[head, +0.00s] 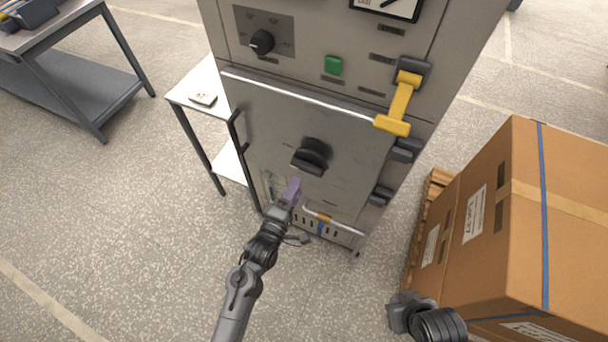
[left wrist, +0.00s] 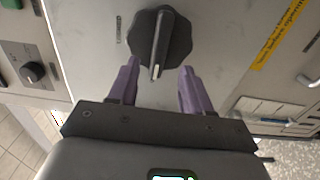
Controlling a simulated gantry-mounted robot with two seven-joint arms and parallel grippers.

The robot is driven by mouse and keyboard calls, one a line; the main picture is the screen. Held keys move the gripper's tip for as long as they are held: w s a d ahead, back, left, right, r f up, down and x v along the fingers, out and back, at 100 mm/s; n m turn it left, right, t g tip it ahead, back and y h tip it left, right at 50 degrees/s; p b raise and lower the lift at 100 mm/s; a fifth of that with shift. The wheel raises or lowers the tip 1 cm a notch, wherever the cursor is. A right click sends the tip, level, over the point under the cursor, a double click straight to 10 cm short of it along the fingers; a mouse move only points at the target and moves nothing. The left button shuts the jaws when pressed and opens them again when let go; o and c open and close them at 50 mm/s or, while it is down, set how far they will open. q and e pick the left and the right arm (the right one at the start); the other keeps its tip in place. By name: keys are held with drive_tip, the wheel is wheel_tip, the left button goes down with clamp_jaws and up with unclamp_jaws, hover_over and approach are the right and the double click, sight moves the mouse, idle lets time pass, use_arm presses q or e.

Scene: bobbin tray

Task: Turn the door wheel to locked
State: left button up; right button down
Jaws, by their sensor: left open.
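The door wheel (head: 311,157) is a black round knob with a raised grip bar, set in the middle of the grey cabinet door (head: 270,120). In the left wrist view the wheel (left wrist: 176,40) is straight ahead, its bar close to upright in the picture and tilted slightly. My left gripper (head: 294,188) is just below the wheel in the head view. Its purple fingers (left wrist: 160,67) are open, with the bar's lower end between them in the picture; I see no clear contact. A dark part of my right arm shows at the lower right; its fingers cannot be made out.
A yellow-handled latch (head: 402,103) is at the door's upper right. A black door handle (head: 238,145) stands out on the left. A large cardboard box (head: 530,210) on a pallet stands at right. A white side table (head: 190,95) and a grey bench (head: 60,80) are at left.

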sight(305, 171)
use_arm(q)
drive_tip(key=b+x, duration=0.1)
drive_tip(key=x, duration=0.5)
drive_tip(key=shift+w+d, duration=0.15)
drive_tip(key=shift+w, duration=0.05)
clamp_jaws()
